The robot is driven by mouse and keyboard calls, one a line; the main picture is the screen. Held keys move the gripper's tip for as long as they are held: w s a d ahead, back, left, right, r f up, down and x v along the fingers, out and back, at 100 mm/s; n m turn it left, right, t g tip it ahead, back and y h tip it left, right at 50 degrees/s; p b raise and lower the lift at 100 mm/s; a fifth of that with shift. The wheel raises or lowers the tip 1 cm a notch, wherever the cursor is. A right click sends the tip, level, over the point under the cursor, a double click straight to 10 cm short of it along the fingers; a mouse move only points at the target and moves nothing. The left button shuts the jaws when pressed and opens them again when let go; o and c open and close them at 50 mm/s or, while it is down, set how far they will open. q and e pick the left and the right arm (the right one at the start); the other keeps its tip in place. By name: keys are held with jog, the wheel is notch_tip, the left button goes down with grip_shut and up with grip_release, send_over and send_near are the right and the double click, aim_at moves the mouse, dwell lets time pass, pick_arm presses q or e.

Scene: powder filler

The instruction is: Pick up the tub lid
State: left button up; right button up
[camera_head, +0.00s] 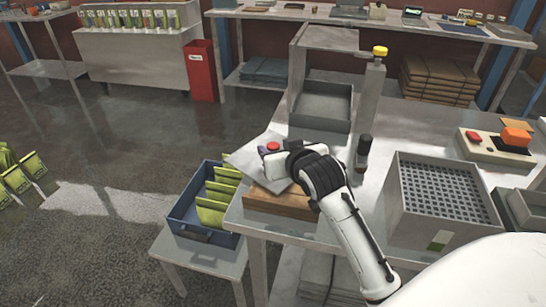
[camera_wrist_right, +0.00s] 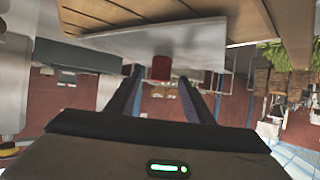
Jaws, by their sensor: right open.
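The tub lid (camera_head: 246,160) is a flat light-grey plate with a red knob (camera_head: 273,146). It lies on a wooden board at the table's left front corner. My right gripper (camera_head: 268,158) is over the lid at the knob and hides part of the plate. In the right wrist view the lid (camera_wrist_right: 150,39) spans the top, and the red knob (camera_wrist_right: 162,68) shows between the two open fingers (camera_wrist_right: 161,82). I cannot tell whether the fingers touch the knob. My left gripper is not in view.
The wooden board (camera_head: 285,203) lies under the lid. A blue crate of green packets (camera_head: 190,226) stands on a lower stand at left. A grey bin with a grid (camera_head: 402,205) is at right. A dark bottle (camera_head: 363,150) and a press-like machine (camera_head: 297,75) stand behind.

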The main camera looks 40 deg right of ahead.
aim_at(274, 147)
jog(key=x, duration=0.3)
jog(key=shift+w+f, duration=0.1)
jog(key=shift+w, duration=0.05)
grip_shut()
